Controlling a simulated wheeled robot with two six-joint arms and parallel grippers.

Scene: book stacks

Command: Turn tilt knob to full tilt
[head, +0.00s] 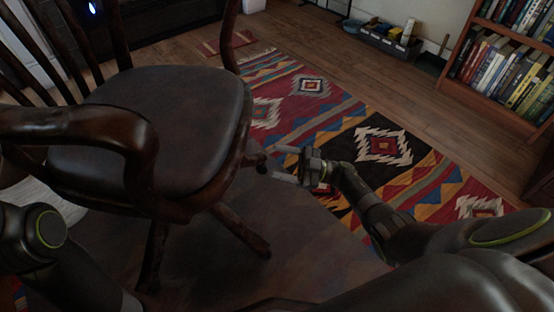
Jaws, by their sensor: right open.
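A dark wooden armchair (160,110) with a slatted back stands at the left. A small dark knob (261,168) sticks out at the right side under its seat. My right gripper (281,164) is open, with its two pale fingers pointing left toward the knob. The knob is at or just beyond the fingertips; I cannot tell whether they touch it. My left arm shows at the lower left, but its gripper is not in view.
A patterned rug (375,145) lies on the wooden floor (330,60). A bookshelf (480,100) stands at the upper right, and a low tray of small items (385,40) sits by the wall. The chair's armrest (75,122) and legs (240,230) stand close to my arms.

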